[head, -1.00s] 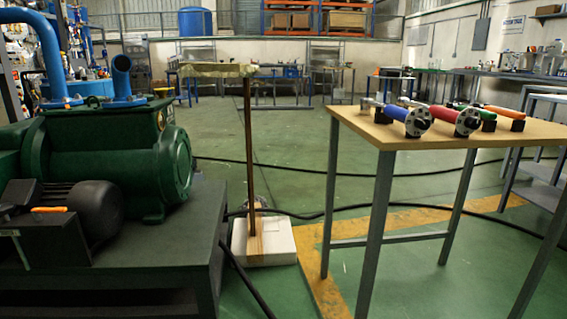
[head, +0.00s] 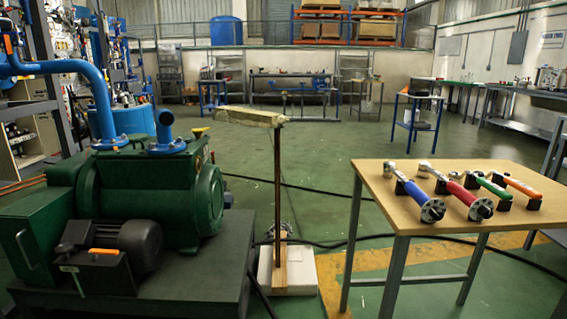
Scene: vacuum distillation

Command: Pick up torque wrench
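Several long tools lie side by side on black rests on a wooden table at the right of the head view. They look like wrenches: one with a blue handle (head: 416,194), one with a red handle (head: 461,193), one with a green handle (head: 491,185) and one with an orange handle (head: 523,187). The blue and red ones have silver heads toward the table's far side and round silver ends toward me. The task does not say which colour is meant. Neither of my grippers shows in the head view.
The wooden table (head: 395,224) has grey metal legs. A green pump (head: 145,195) on a dark platform fills the left. A post on a white block (head: 300,271) stands between pump and table. Black hoses cross the green floor, which is clear in the middle.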

